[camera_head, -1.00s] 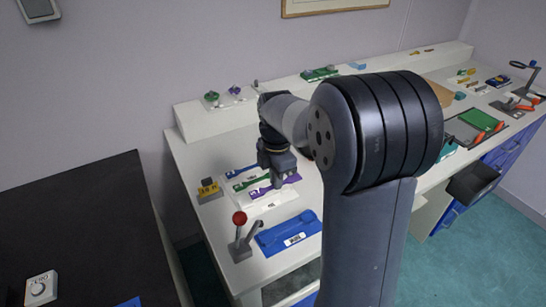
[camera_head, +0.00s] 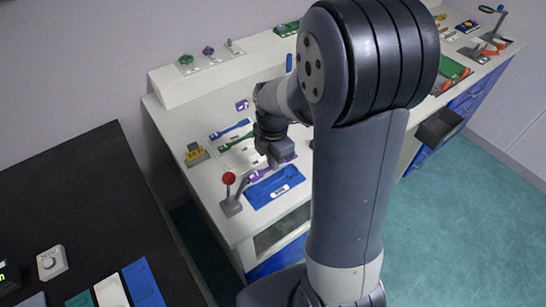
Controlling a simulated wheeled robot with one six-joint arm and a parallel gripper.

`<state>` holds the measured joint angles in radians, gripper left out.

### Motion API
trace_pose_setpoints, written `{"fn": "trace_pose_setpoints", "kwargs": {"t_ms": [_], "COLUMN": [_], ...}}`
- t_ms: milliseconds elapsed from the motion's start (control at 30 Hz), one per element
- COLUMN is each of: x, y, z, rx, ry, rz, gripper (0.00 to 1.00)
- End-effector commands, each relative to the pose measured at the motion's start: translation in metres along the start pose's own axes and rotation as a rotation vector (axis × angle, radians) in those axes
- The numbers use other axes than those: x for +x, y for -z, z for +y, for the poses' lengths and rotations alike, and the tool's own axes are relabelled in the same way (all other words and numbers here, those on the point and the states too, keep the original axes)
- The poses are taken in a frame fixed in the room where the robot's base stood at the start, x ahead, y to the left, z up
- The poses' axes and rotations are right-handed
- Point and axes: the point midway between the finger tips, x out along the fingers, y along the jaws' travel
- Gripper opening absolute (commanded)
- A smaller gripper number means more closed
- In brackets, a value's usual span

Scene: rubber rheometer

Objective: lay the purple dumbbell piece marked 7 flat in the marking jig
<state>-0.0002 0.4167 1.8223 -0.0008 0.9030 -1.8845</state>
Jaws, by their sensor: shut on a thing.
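The purple dumbbell piece (camera_head: 259,174) is in my gripper (camera_head: 279,162), which is shut on it. Its ends show at both sides of the jaws, and its middle is hidden. Its number is too small to read. The piece is just behind the blue marking jig (camera_head: 291,190), by its back edge in the picture. I cannot tell how high it is above the bench. The jig lies on the bench with a dumbbell-shaped recess and a white label at its front.
A red-knobbed lever (camera_head: 229,180) stands close left of the jig. A yellow-and-grey block (camera_head: 195,154) sits further left. A dark table (camera_head: 80,190) is at the left.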

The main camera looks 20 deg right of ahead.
Motion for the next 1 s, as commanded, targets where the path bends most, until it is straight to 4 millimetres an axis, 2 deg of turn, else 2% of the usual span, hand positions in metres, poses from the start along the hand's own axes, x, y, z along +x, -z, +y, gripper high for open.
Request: {"fn": "trace_pose_setpoints", "kwargs": {"t_ms": [267, 733, 1000], "x": [0.011, 0.053, 0.058], "y": [0.000, 0.000, 0.000], "z": [0.000, 0.000, 0.000], "rx": [0.000, 0.000, 0.000], "ry": [0.001, 0.001, 0.001], "rz": [0.001, 0.001, 0.000], "gripper": [0.00, 0.00, 0.00]}}
